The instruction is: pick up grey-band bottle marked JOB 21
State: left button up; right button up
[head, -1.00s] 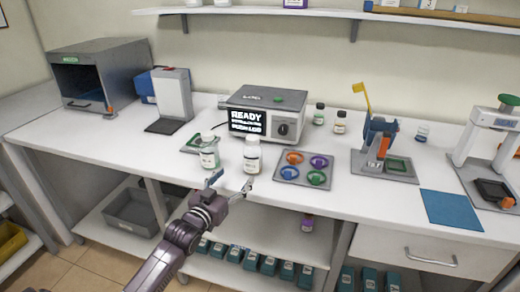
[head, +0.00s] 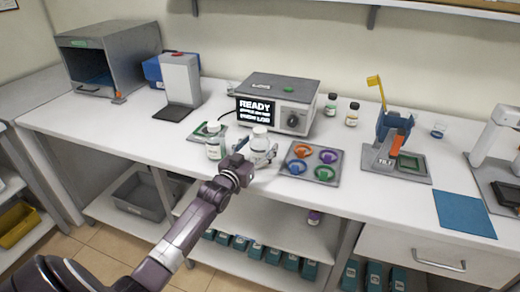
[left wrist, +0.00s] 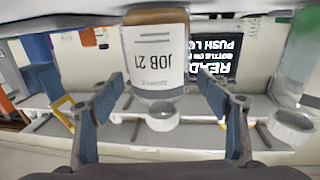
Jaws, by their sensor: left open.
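The bottle marked JOB 21 (left wrist: 155,62) appears upside down in the left wrist view, with a white label, brownish contents and a pale cap. In the head view this white-capped bottle (head: 260,138) stands upright on the bench in front of the READY machine, its lower part partly hidden by my gripper. My left gripper (head: 258,152) is open, with one finger on each side of the bottle; the fingers also show in the left wrist view (left wrist: 163,88). I see a gap beside the label and cannot tell any contact. My right gripper is not in view.
A second white-capped bottle (head: 214,142) with greenish contents stands close on the left. The READY machine (head: 278,104) is behind. A grey tray with coloured rings (head: 312,164) lies to the right. Two small dark-capped bottles (head: 331,104) (head: 352,114) stand further back.

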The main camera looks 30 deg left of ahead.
pick_arm(q)
jog(key=shift+w+a, duration=0.1)
jog(key=shift+w, duration=0.3)
jog(key=c, duration=1.5)
jog(key=shift+r, duration=0.15)
jog(key=shift+c, duration=0.8)
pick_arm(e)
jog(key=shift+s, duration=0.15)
